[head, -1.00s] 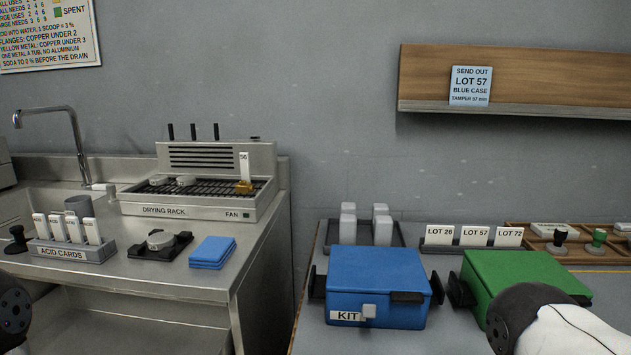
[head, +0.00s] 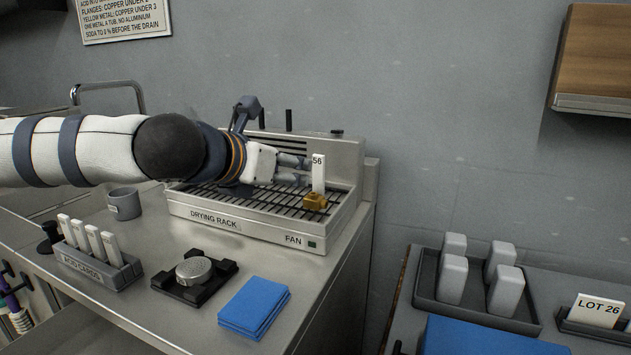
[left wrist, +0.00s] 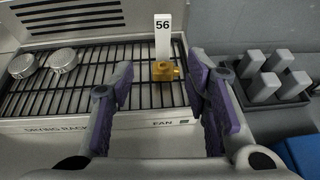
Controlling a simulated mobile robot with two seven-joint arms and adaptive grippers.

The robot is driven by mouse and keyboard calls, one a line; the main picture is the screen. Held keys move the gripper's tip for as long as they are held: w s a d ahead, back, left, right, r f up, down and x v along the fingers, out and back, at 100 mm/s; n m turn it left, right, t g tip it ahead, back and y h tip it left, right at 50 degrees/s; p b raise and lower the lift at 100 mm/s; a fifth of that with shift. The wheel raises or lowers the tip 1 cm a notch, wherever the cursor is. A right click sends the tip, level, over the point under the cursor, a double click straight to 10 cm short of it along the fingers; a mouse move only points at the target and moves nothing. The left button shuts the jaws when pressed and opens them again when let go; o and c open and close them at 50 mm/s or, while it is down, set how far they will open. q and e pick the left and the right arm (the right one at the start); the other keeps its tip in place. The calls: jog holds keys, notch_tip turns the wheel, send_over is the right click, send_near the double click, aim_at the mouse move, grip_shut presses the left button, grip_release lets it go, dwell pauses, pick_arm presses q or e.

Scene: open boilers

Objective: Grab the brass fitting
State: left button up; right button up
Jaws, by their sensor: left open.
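The brass fitting (head: 315,202) sits at the right end of the drying rack (head: 250,228), in front of an upright white tag marked 56 (head: 318,175). The fitting also shows in the left wrist view (left wrist: 163,70), between and beyond my open fingers. My left gripper (head: 303,170) reaches over the rack from the left. Its jaws are open and empty, and they also show in the left wrist view (left wrist: 160,95). The fitting and the fingers appear apart. My right gripper is not in view.
Two round metal pieces (left wrist: 62,60) lie on the rack's left part. In front stand the acid cards holder (head: 95,262), a black device with a round disc (head: 195,270) and folded blue cloths (head: 255,305). A grey tray with several pale blocks (head: 470,300) stands at right.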

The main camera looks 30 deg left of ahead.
aim_at(317, 170)
pick_arm(q)
jog(key=x, duration=0.2)
jog(key=b+x, duration=0.1)
jog(key=x, duration=0.1)
jog(key=shift+s+d+f+b, duration=0.1)
jog(key=shift+d+f+b, duration=0.1)
jog(key=shift+b, duration=0.1)
jog(key=x, duration=0.5)
jog(key=r+b+x, duration=0.1)
jog(key=x, duration=0.1)
jog(key=shift+w+d+f, duration=0.1)
jog(key=shift+w, duration=0.3)
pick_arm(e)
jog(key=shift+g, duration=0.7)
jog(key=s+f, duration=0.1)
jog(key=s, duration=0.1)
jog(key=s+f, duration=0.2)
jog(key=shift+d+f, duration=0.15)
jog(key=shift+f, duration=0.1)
pick_arm(q)
grip_shut()
